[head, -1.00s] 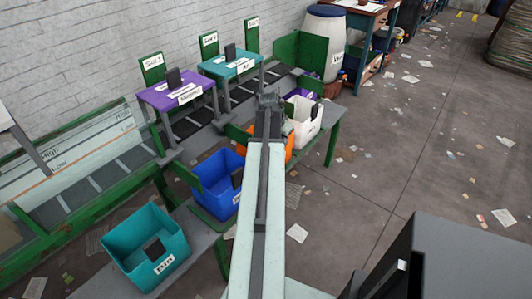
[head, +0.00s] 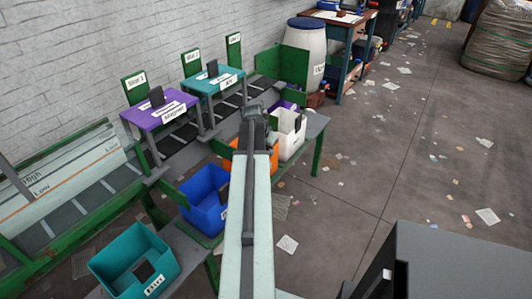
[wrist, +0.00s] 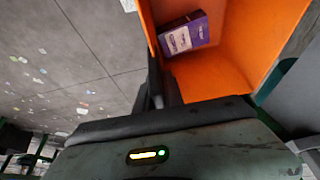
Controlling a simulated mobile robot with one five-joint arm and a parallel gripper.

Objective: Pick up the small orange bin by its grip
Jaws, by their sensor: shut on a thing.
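The small orange bin (head: 236,144) is partly hidden behind my arm in the head view, between the blue bin and the white bin. In the wrist view the orange bin (wrist: 225,75) fills the upper right, with a purple box (wrist: 184,33) inside it. My gripper (wrist: 160,88) is shut at the bin's near left wall, where its dark fingers meet the edge. The grip itself is hidden by the fingers. In the head view my gripper (head: 254,110) is at the far end of my arm, over the orange bin.
A blue bin (head: 205,208) and a teal bin (head: 133,262) stand nearer on the left. A white bin (head: 288,138) stands just right of my gripper. Purple (head: 155,112) and teal (head: 212,82) slot tables are behind on the left. The floor at right is open, with scattered paper.

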